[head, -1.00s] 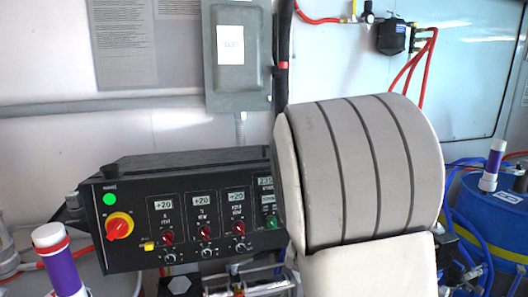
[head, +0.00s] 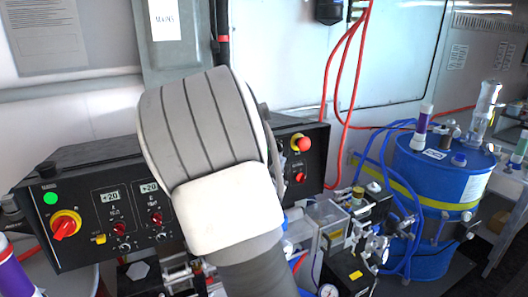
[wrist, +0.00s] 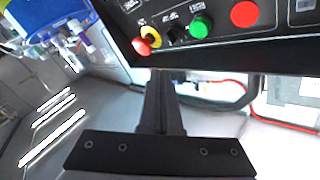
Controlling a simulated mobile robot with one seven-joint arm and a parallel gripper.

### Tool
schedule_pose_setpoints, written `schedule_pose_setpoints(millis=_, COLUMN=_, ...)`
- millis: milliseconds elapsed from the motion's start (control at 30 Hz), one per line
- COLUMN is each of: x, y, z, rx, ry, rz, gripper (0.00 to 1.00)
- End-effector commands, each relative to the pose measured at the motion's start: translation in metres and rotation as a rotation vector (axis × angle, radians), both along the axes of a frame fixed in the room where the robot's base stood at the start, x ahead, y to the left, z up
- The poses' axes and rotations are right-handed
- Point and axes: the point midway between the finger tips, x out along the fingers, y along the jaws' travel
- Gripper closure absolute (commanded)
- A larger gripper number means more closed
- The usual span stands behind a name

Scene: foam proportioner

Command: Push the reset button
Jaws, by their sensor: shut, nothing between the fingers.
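A black control panel (head: 82,196) carries a small yellow button (head: 100,239), a green lamp (head: 50,198) and a red knob on a yellow plate (head: 65,225). The right end has a red mushroom button (head: 303,144). In the wrist view the panel shows a red mushroom button with a yellow ring (wrist: 148,40), a black knob (wrist: 176,33), a green button (wrist: 201,26) and a flat red one (wrist: 244,14). I cannot read which is reset. My gripper (wrist: 161,78) is shut and empty, apart from the buttons. My arm hides it in the head view.
A blue drum (head: 430,200) with a yellow band stands at the right, with blue hoses beside it. Pump fittings (head: 350,235) sit below the panel's right end. Red hoses (head: 345,75) hang by the wall. A grey electrical box (head: 170,45) is above.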

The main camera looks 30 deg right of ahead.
Motion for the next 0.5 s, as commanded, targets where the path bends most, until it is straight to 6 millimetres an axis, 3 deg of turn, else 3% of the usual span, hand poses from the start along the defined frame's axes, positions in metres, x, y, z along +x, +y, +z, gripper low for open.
schedule_pose_setpoints(millis=300, x=0.045, y=-0.002, z=-0.009, rx=-0.002, ry=0.002, rz=0.002, gripper=1.0)
schedule_pose_setpoints(millis=500, x=0.063, y=-0.004, z=-0.013, rx=-0.001, ry=0.0, rz=0.001, gripper=1.0)
